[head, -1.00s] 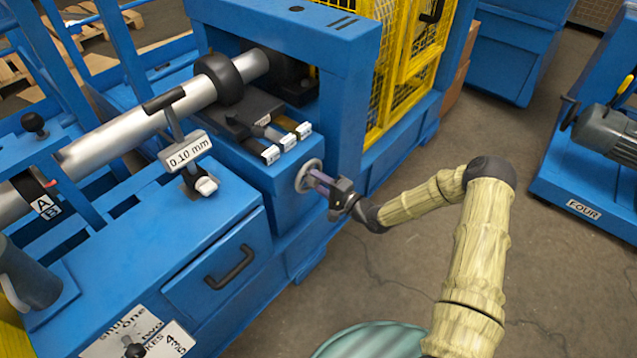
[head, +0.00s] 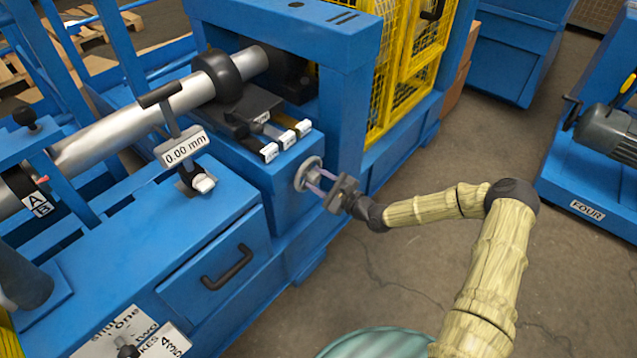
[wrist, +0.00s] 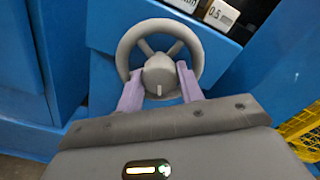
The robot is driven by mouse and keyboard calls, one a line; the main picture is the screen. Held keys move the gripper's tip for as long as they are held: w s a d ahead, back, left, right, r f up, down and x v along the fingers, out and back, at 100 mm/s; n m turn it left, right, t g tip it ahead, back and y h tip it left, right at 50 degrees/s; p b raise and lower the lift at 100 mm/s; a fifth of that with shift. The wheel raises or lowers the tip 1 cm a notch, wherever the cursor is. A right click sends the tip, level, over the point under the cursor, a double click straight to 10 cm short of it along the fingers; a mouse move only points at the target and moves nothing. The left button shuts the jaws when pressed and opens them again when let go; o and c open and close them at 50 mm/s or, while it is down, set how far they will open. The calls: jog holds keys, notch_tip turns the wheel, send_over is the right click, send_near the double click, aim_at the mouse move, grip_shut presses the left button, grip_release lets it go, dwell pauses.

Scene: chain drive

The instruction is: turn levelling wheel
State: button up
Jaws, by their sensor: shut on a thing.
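The levelling wheel (head: 305,174) is a small grey handwheel on the side of the blue machine frame. It fills the top middle of the wrist view (wrist: 127,52), with spokes and a round hub (wrist: 160,74) bearing a white mark at its lower edge. My gripper (wrist: 161,84) has its two purple fingers on either side of the hub and is shut on it. In the head view my gripper (head: 319,181) reaches the wheel from the right. A gauge display (head: 185,147) beside the silver shaft reads 0.00 mm.
Several white-ended labelled pieces (head: 287,138) lie just above the wheel; one (wrist: 221,14) reads 0.5. A drawer with a black handle (head: 228,268) is at lower left. A yellow mesh guard (head: 405,75) stands behind. The floor (head: 420,260) around my arm is clear.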

jog(key=shift+f+m+b, duration=0.2)
jog(key=shift+m+b, duration=0.1)
jog(key=shift+m, duration=0.8)
jog(key=shift+s, duration=0.1)
jog(key=o, duration=1)
jog(key=shift+r, duration=0.1)
jog(key=p+v, duration=0.1)
jog(key=v, duration=1.6)
jog(key=shift+s+d, duration=0.1)
jog(key=shift+d, duration=0.05)
